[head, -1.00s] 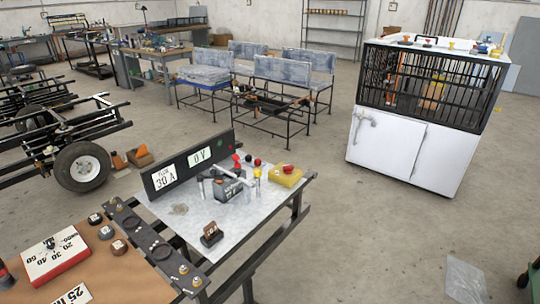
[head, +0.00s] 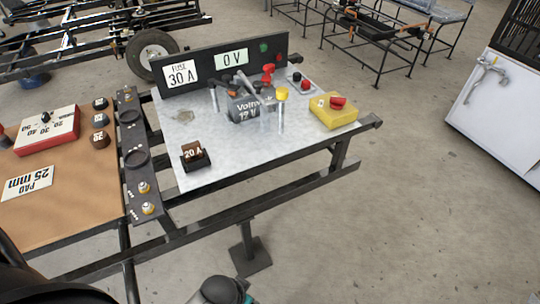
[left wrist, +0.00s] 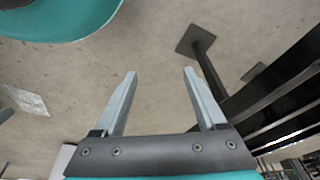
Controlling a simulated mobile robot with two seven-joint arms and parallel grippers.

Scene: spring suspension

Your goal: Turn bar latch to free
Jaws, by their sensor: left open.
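On the metal-topped bench (head: 205,150) stands a dark grey battery (head: 243,108) marked 12 V. Silver posts stand near it, and one at its right has a yellow top (head: 281,94). Dark pieces and a red lever-like part (head: 268,73) show at the battery's top and behind it. I cannot tell clearly which of these is the bar latch or how it is turned. My left gripper (left wrist: 160,73) is open and empty in the left wrist view, above bare floor beside the bench's foot (left wrist: 195,40). My right gripper is not in view.
A yellow box with a red knob (head: 334,110) sits at the bench's right end. A 20 A fuse block (head: 195,155) lies near its front edge. A panel (head: 215,65) reading 30 A and 0 V stands behind.

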